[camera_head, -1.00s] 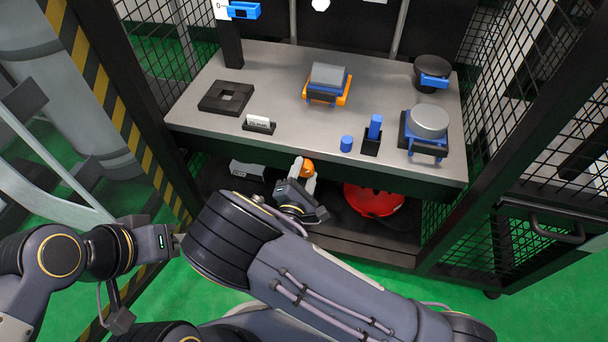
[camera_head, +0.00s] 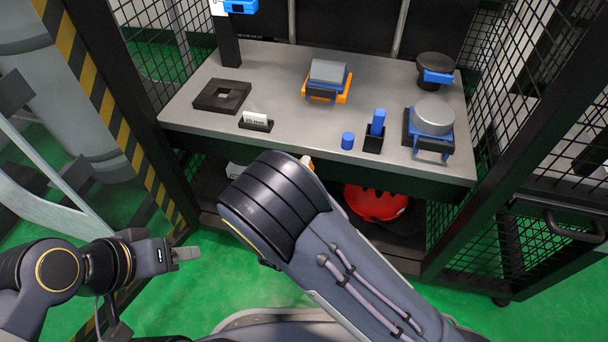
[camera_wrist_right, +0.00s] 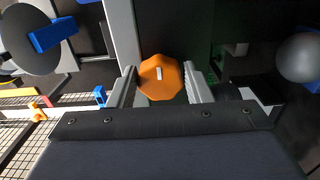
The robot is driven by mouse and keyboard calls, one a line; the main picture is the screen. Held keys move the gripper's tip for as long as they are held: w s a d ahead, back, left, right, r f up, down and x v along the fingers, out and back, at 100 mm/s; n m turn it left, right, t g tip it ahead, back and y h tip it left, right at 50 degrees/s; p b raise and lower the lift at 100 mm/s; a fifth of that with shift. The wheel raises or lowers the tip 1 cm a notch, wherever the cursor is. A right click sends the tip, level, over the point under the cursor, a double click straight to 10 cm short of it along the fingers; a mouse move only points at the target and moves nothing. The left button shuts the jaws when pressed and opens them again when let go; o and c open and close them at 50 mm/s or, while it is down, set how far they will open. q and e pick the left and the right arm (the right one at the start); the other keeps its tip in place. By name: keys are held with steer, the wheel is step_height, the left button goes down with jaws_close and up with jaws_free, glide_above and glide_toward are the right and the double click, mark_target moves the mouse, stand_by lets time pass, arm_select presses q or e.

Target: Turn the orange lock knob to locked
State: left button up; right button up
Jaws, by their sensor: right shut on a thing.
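The orange lock knob (camera_wrist_right: 160,88) is a many-sided disc with a short white mark that stands nearly upright in the right wrist view. My right gripper (camera_wrist_right: 160,74) is shut on it, one finger at each side. In the head view my right arm hides that gripper, and only a sliver of orange (camera_head: 307,160) shows under the bench's front edge. My left gripper (camera_head: 187,254) is away at the lower left, over the green floor. It is seen from the side, and I cannot tell whether its fingers are apart.
The grey bench (camera_head: 275,75) holds a black square frame (camera_head: 222,95), an orange-and-blue fixture (camera_head: 326,80), blue cylinders and a round grey weight (camera_head: 433,116). A red helmet (camera_head: 376,203) lies on the shelf below. Mesh walls (camera_head: 535,60) stand on both sides.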

stand_by(0.4)
steer(key=o, duration=1)
steer(key=p+v, duration=0.2)
steer(key=v, duration=0.6)
steer(key=shift+w, duration=0.1)
